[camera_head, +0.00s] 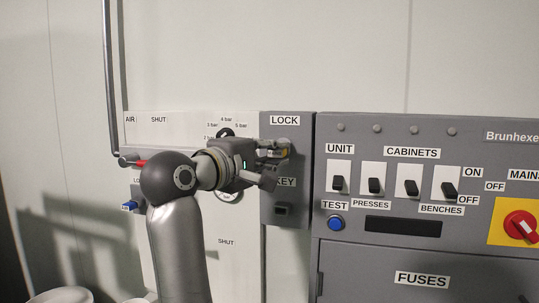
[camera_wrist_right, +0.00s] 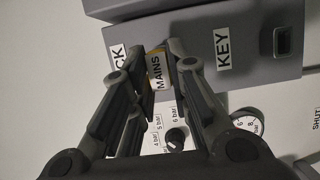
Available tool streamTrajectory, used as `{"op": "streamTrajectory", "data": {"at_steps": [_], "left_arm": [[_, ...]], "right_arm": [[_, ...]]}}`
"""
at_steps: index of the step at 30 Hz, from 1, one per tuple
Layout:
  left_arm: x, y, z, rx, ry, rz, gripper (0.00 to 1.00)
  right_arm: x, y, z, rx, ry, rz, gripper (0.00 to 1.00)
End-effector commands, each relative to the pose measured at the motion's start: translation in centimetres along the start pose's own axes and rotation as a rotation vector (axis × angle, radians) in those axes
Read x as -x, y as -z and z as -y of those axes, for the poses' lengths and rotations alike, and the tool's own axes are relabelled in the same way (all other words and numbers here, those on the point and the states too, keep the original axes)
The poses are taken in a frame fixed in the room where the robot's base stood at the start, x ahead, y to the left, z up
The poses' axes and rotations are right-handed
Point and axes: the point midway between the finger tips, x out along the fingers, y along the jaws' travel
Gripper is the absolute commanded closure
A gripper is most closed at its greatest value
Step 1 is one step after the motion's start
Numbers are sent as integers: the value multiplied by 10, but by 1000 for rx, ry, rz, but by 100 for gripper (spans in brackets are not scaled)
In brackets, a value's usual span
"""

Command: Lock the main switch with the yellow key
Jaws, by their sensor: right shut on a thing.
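The main switch (camera_head: 520,226) is a red rotary knob on a yellow plate at the far right of the head view, under a partly cropped MAINS label. My right gripper (camera_head: 272,160) is at the front of the grey lock box (camera_head: 297,205), between its LOCK and KEY labels. In the wrist view the right gripper (camera_wrist_right: 159,50) is shut on the yellow key (camera_wrist_right: 156,60), which bears a MAINS tag. The fingers hide part of the key, and I cannot tell whether it sits in the box. My left gripper is not in view.
Right of the lock box is a grey panel (camera_head: 345,226) with several black switches, a blue TEST button (camera_head: 336,223) and a FUSES door (camera_head: 380,285). Left is a white air panel (camera_head: 232,265) with a pressure knob and gauge. A pipe with a red handle (camera_head: 134,162) is further left.

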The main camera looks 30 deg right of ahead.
Motion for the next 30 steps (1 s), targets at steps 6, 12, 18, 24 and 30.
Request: {"op": "streamTrajectory", "data": {"at_steps": [6, 12, 18, 24, 30], "left_arm": [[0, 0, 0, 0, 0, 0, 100], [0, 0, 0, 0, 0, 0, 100], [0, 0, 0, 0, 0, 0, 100], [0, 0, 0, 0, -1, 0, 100], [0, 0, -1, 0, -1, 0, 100]], "right_arm": [[-6, 2, 0, 1, 1, 1, 100], [-10, 4, 0, 1, 0, 1, 100], [-15, 5, 0, 0, 0, 0, 100], [-18, 6, 0, 0, 0, 0, 100], [-18, 6, -1, 0, -1, -1, 80]]}}
